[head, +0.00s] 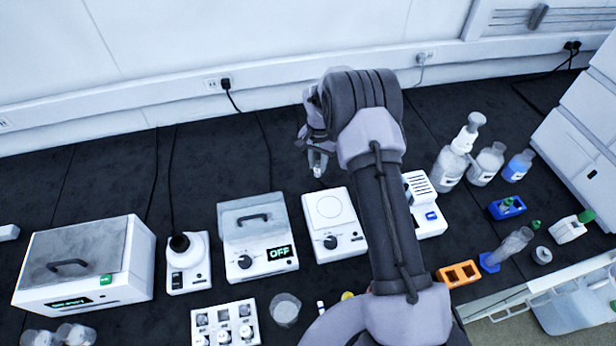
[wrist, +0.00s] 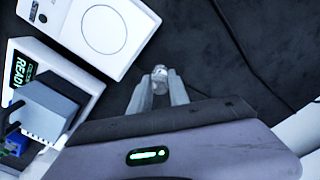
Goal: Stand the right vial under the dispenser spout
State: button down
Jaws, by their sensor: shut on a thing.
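My gripper (head: 318,160) is above the back of the bench, behind the white device with a round plate. It is shut on a small clear vial (wrist: 159,80), seen nearly end-on between the fingertips in the wrist view. In the head view a bit of clear glass shows at the fingertips, too small to read details. A bottle with a white pump-like top (head: 468,137) stands at the back right, apart from my gripper; it looks like the dispenser. I cannot make out its spout clearly.
The round-plate device (head: 328,208) stands in front of my gripper. A device with a READY display (wrist: 24,70) is partly behind my arm in the head view. A clear bottle (head: 487,163) and a blue bottle (head: 518,165) stand right of the pump bottle.

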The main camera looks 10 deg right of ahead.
aim_at(318, 177)
jog(key=f, duration=0.2)
jog(key=f+b, duration=0.1)
jog(key=f, duration=0.4)
jog(key=shift+s+f, duration=0.3)
jog(key=shift+f, duration=0.05)
jog(key=shift+f+b, duration=0.2)
jog(key=shift+b, duration=0.25)
jog(key=c, duration=1.2)
grip_release()
jog(key=shift+c, duration=0.2)
